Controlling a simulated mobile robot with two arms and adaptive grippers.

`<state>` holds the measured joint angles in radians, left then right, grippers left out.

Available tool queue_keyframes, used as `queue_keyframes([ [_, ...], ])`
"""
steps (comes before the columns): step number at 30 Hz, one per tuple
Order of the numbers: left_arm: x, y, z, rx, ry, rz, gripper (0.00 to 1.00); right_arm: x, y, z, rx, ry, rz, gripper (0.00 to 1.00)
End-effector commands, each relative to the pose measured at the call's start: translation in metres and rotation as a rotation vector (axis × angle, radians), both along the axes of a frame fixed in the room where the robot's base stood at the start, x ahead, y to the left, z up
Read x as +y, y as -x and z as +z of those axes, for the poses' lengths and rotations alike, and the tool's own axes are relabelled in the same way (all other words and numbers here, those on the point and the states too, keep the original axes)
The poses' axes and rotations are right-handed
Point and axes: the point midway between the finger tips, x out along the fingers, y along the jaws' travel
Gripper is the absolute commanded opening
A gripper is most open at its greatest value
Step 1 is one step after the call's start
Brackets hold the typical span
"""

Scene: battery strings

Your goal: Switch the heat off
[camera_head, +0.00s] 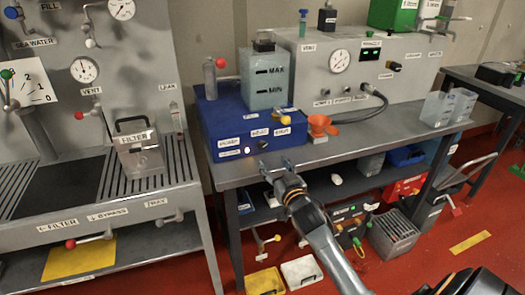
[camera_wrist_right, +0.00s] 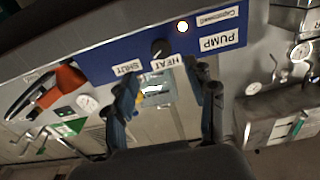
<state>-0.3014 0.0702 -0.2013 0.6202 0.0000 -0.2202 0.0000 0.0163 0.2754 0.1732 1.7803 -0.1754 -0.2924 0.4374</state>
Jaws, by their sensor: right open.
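The blue box (camera_head: 212,118) stands on the grey bench, with small white labels on its front. Its front panel fills the top of the right wrist view (camera_wrist_right: 112,48). There a round black knob (camera_wrist_right: 160,48) sits beside the HEAT label (camera_wrist_right: 165,63); which way it points I cannot tell. The knob also shows on the box front in the head view (camera_head: 262,144). My right gripper (camera_head: 275,163) is open and empty at the bench's front edge, in front of the panel. Its fingers (camera_wrist_right: 164,80) are apart, short of the knob. My left gripper is not in view.
A lit white lamp (camera_wrist_right: 182,26) is near the PUMP label (camera_wrist_right: 222,38). An orange funnel (camera_head: 320,124) stands right of the box, and a clear tank (camera_head: 263,82) is on top. A black hose (camera_head: 372,108) lies behind. The bench front (camera_head: 350,150) is clear.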

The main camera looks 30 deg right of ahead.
Motion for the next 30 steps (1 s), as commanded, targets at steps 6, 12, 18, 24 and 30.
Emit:
queue_keyframes([
  [6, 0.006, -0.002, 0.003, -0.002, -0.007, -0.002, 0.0, -0.011, -0.045, 0.001, -0.001, 0.001, 0.0, 0.55],
  [12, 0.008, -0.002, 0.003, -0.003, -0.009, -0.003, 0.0, -0.017, -0.071, 0.0, 0.0, 0.0, 0.0, 0.55],
  [18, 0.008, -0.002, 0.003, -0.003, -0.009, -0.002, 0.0, -0.019, -0.08, 0.0, 0.0, 0.001, 0.001, 0.55],
  [24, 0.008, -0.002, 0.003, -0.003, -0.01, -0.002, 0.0, -0.019, -0.081, -0.001, 0.001, 0.001, 0.001, 0.55],
  [30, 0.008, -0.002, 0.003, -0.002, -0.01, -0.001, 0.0, -0.019, -0.081, -0.001, 0.001, 0.001, 0.001, 0.27],
])
